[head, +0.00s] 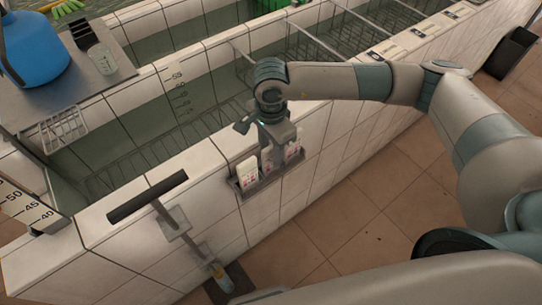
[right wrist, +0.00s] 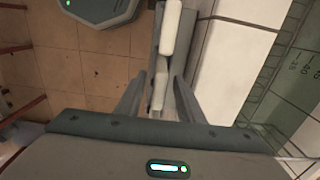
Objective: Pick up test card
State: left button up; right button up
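White test cards with reddish marks stand in a grey holder (head: 262,184) on the outer side of the tiled tank wall. One test card (head: 248,172) stands at the holder's left end, and another (head: 293,150) at its right. My right gripper (head: 273,150) points down over the holder's middle and hides part of it. In the right wrist view its two fingers (right wrist: 160,85) are apart, with a white card (right wrist: 159,92) between them and gaps showing beside it. Another white card (right wrist: 171,28) stands beyond the fingertips. My left gripper is not in view.
The white tiled wall rim (head: 205,155) runs behind the holder, with wire racks (head: 312,45) in the tank. A blue jug (head: 35,48) stands at upper left. Brown floor (head: 345,215) lies clear in front.

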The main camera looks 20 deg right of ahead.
aim_at(271, 161)
jog(key=shift+f+p, duration=0.4)
jog(key=shift+f, duration=0.95)
jog(key=shift+c, duration=0.3)
grip_shut()
